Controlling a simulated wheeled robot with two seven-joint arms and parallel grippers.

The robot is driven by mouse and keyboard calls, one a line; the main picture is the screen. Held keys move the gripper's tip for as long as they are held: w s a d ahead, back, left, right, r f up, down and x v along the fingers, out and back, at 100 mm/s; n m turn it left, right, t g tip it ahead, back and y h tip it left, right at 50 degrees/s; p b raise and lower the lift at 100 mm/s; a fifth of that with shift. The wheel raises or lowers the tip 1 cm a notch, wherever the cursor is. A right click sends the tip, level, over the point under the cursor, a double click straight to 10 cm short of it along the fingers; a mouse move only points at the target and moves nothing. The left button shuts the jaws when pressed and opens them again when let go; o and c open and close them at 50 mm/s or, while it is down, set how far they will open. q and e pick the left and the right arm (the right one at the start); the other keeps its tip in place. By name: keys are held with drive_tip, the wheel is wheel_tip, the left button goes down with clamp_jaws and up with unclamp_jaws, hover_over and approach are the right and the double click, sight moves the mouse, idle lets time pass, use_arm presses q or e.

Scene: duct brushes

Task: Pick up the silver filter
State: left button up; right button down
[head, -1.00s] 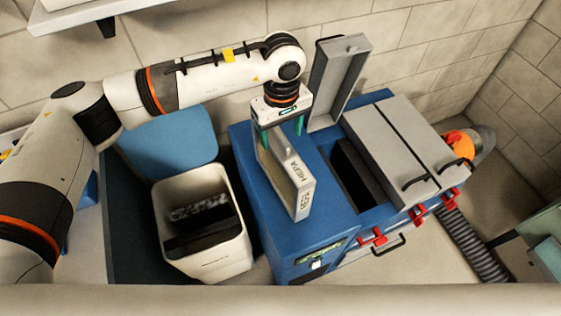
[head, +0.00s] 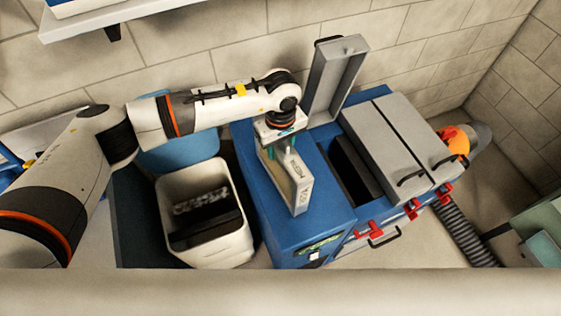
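The silver filter (head: 298,190) is a flat, light grey box with dark lettering on its narrow side. It stands upright on the blue top of the machine, left of the open slot. My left gripper (head: 279,146) is over its upper end from above, with green fingertips beside the filter's top. The filter and the gripper's own body hide part of the fingers, so I cannot see whether they press on it. My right gripper is not in view.
The blue machine (head: 270,222) has a raised grey lid (head: 334,80), an open dark slot (head: 352,168) and closed grey covers (head: 398,135). A white bin (head: 208,245) with dark contents stands to the left. A ribbed hose (head: 462,232) runs at the right.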

use_arm(q)
clamp_jaws()
drive_tip(key=shift+r, duration=0.1)
drive_tip(key=shift+r, duration=0.1)
drive_tip(key=shift+w+r+b, duration=0.1)
drive_tip(key=shift+r+b, duration=0.2)
wheel_tip(320, 180, up, 8)
drive_tip(key=b, duration=0.3)
drive_tip(key=shift+f, duration=0.2)
wheel_tip(320, 180, up, 5)
drive_tip(key=shift+f+p, duration=0.1)
drive_tip(key=shift+p, duration=0.2)
drive_tip(key=shift+r, duration=0.9)
